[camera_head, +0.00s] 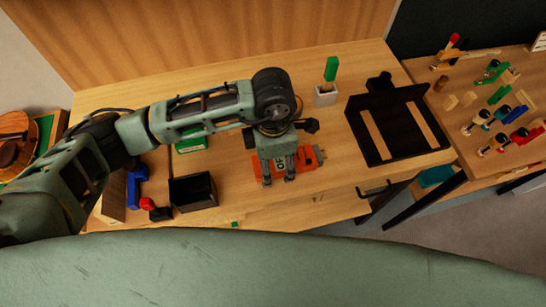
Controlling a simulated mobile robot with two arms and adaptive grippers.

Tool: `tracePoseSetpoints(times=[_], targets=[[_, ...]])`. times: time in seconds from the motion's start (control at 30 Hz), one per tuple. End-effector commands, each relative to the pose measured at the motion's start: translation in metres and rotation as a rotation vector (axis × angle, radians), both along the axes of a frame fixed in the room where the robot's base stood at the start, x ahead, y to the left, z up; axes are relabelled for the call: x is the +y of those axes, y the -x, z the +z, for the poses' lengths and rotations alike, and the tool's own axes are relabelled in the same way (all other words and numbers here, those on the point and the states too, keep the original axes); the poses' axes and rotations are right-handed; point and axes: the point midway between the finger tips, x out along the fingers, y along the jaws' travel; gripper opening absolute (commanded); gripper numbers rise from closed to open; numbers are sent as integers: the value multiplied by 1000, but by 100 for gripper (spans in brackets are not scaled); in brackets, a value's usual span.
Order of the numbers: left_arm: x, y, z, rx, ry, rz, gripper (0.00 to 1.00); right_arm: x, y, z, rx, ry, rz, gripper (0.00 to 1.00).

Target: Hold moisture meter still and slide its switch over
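The moisture meter, an orange-red body (305,161) with a pale label and dark lettering, lies on the wooden bench near its front edge. My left gripper (278,179) points down over it. Its two fingers stand apart, with the label showing between them and orange showing outside both. Whether the fingertips touch the meter I cannot tell. The gripper and wrist cover much of the meter, and I cannot make out its switch. My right gripper is not in view.
An open black box (195,190), a red-knobbed item (149,204) and a blue tool (135,185) stand left. A black tray (370,142) with wooden strips lies right. A small holder (325,96) with a green item stands behind. A second table (455,125) holds several tools.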

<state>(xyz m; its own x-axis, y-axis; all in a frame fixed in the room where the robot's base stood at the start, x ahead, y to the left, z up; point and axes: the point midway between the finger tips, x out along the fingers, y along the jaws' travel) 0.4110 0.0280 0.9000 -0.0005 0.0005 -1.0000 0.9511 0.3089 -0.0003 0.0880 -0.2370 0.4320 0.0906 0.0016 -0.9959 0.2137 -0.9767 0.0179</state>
Motion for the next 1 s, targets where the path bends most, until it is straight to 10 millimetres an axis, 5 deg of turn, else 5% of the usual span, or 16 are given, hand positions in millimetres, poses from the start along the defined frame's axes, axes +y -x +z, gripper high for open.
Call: tracePoseSetpoints(times=[0.53,0.57,0.9,1.0], targets=[[0,0,1,0,1,0,16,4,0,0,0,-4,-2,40],[0,0,1,0,1,0,47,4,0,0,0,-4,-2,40],[0,0,1,-1,1,0,18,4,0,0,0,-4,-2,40],[0,0,1,-1,1,0,18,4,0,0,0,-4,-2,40]])
